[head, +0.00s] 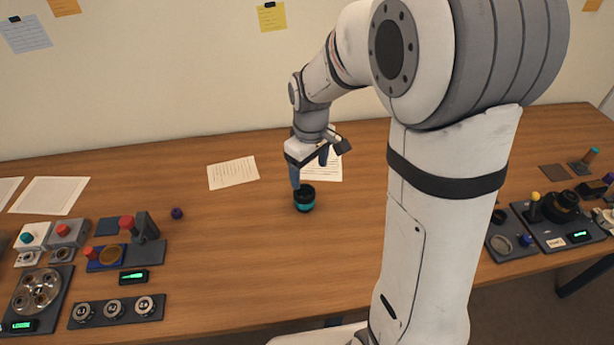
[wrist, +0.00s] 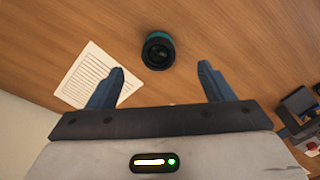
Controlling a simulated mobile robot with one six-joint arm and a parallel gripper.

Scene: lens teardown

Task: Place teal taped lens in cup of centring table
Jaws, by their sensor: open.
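The teal taped lens (head: 304,198) is a short black cylinder with a teal band. It stands upright on the bare wooden table, and it also shows in the wrist view (wrist: 158,51), top center, beyond the fingertips. My gripper (head: 309,172) is open and empty just above and behind the lens in the head view; its blue fingers (wrist: 160,74) are apart and do not touch the lens. A device with a round black top (head: 562,207) stands at the right of the table; I cannot tell surely whether it is the centring table with the cup.
A paper sheet (head: 233,172) lies left of my gripper. Trays of parts and devices, including a row of round fittings (head: 115,308), crowd the left. The wood around the lens is clear. My arm hides part of the right.

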